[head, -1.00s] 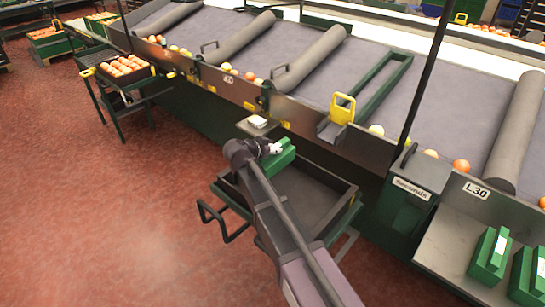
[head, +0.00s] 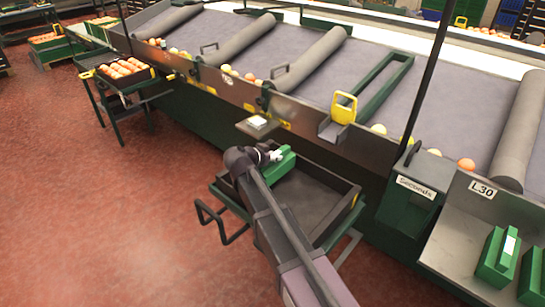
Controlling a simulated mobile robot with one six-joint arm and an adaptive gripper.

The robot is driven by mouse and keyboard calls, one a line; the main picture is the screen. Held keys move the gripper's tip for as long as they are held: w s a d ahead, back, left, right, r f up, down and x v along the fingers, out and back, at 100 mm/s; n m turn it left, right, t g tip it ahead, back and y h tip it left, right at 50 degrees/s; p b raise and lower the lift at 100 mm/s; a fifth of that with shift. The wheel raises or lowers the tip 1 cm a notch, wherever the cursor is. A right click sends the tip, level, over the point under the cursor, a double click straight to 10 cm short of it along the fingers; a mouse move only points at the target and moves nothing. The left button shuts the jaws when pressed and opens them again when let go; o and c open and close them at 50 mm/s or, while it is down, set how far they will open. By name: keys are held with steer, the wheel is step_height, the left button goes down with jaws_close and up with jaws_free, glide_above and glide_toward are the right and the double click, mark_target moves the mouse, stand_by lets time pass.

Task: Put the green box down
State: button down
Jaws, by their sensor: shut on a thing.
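A green box (head: 281,164) is at the end of my arm, over the back left part of a dark, empty-looking tray (head: 336,231) on a green stand. My gripper (head: 272,157) is shut on the box; its fingers are small here and partly hidden by my arm. I cannot tell whether the box touches the tray floor or hangs above it. My arm crosses the tray's left side and hides part of it.
Green boxes (head: 495,256) stand on a shelf at the lower right, beside the "Seconds" bin (head: 409,208). The sorting conveyor (head: 300,110) runs behind the tray. A small shelf with a white item (head: 257,122) juts out behind my gripper. Red floor (head: 100,220) is clear at left.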

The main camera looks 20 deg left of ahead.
steer(key=shift+f+b, duration=0.55)
steer(key=shift+f, duration=0.05)
steer(key=shift+c, duration=2.2)
jaws_free()
steer(key=shift+r, duration=0.15)
steer(key=shift+r+p, duration=0.65)
steer(key=shift+p, duration=0.15)
steer(key=p+v, duration=0.5)
steer(key=v, duration=0.7)
steer(key=shift+f, duration=0.15)
